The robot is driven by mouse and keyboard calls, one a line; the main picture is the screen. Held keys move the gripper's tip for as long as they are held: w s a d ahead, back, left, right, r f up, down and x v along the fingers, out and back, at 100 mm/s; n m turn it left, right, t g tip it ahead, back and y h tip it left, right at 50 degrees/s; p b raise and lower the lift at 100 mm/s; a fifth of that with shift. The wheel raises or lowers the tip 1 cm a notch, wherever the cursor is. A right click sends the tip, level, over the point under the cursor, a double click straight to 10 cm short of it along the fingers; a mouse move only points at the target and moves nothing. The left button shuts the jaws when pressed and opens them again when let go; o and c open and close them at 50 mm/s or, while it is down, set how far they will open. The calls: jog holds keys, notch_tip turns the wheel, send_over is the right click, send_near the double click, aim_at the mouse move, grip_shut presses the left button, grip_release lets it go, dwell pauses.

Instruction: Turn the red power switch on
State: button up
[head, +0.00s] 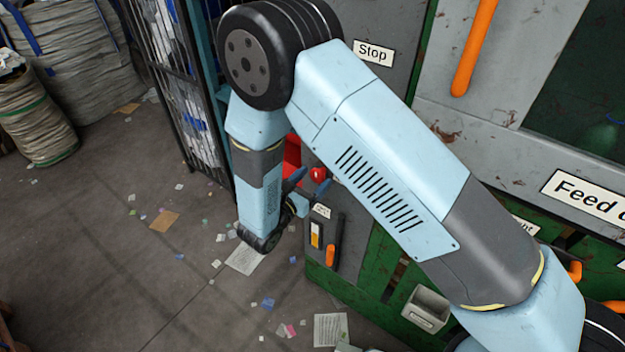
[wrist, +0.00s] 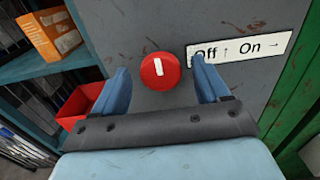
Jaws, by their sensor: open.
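The red power switch (wrist: 160,71) is a round knob on a grey panel in the wrist view. Its white mark points up, toward the picture's top. A label (wrist: 241,48) to its right reads "Off ↑ On →". My gripper (wrist: 162,84) is open, with one blue finger on each side of the knob in the picture and no contact visible. In the head view the red knob (head: 318,174) shows on the grey panel just right of my gripper (head: 297,187), partly behind my arm. The fingertips' depth relative to the knob cannot be told.
A red bin (wrist: 82,104) and an orange box (wrist: 50,35) sit on shelves left of the panel. Below the knob are an orange-handled lever (head: 331,255) and a yellow-and-black switch (head: 316,235). A wire cage (head: 181,85) stands at left.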

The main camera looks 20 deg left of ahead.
jog(key=shift+c, duration=0.4)
jog(key=c, duration=0.9)
jog(key=shift+c, duration=0.2)
jog(key=m, duration=0.4)
jog(key=shift+d+m, duration=0.1)
jog(key=shift+m, duration=0.3)
jog(key=m, duration=0.4)
jog(key=shift+f+m, duration=0.1)
jog(key=shift+m, duration=0.2)
jog(key=m, duration=0.4)
jog(key=shift+d+f+m, duration=0.15)
jog(key=shift+m, duration=0.15)
jog(key=shift+s+f+m, duration=0.1)
jog(key=shift+m, duration=1.8)
